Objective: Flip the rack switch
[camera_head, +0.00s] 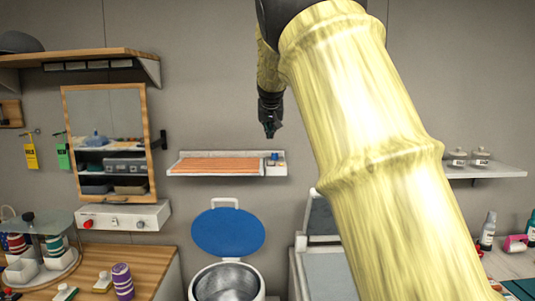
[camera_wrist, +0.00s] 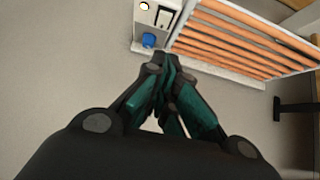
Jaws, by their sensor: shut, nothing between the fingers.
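The rack (camera_head: 215,165) is a white wall-mounted frame with orange slats. In the wrist view it runs from the top middle to the right (camera_wrist: 250,42). At its end is a small pale control panel (camera_head: 275,169), which also shows at the top of the wrist view (camera_wrist: 144,28). The panel carries a blue knob (camera_wrist: 149,40), a dark-framed switch (camera_wrist: 163,17) and a small round white spot. Which way the switch is set is unclear. My gripper (camera_head: 269,132) is shut and empty, above the panel in the head view. Its fingertips (camera_wrist: 165,62) appear close to the knob.
A mirror cabinet (camera_head: 109,140) hangs left of the rack, above a white box with a red knob (camera_head: 88,223). Below the rack stands a bin with a raised blue lid (camera_head: 229,231). A shelf with jars (camera_head: 485,170) is at right. My arm hides the middle right.

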